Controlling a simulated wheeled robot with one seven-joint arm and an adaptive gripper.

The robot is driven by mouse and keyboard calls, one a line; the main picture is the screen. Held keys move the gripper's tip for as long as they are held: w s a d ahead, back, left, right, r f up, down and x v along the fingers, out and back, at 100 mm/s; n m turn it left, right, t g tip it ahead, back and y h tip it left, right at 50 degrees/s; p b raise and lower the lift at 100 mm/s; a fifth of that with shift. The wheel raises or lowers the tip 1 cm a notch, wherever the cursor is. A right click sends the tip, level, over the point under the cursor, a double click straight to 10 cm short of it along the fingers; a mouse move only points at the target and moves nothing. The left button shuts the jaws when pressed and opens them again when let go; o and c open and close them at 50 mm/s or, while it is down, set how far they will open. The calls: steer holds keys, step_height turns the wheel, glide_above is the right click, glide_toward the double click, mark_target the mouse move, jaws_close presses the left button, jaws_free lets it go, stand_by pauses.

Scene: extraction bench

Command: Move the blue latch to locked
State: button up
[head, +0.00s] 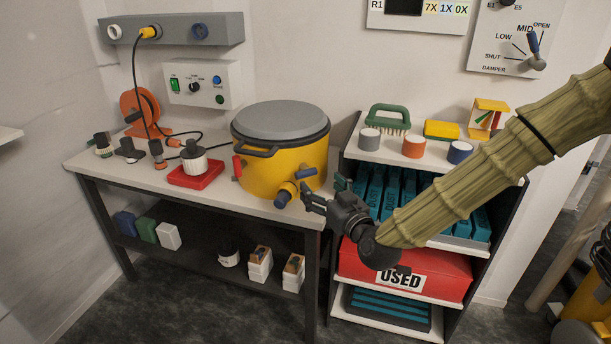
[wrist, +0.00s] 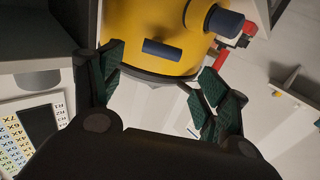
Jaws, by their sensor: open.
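The yellow pot (head: 262,164) with a grey lid stands at the bench's right end. The blue latch (head: 306,173), a short bar, lies roughly level on the pot's right front side. In the wrist view the blue latch (wrist: 162,48) shows as a slightly tilted bar on the yellow wall. My gripper (head: 324,193) is just in front of and below the latch. In the wrist view my gripper (wrist: 160,72) is open, its two fingers apart with the latch ahead of the gap. Nothing is between the fingers, and I see no contact with the latch.
A blue-ended spout (head: 284,195) sticks out left of the latch. A red latch (head: 237,167) is on the pot's left side. A shelf (head: 385,154) with cups and a brush stands close on the right. A red tray (head: 196,175) lies left of the pot.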

mark_target(308, 173)
steer(key=x, duration=0.9)
steer(key=shift+w+f, duration=0.1)
steer(key=c, duration=1)
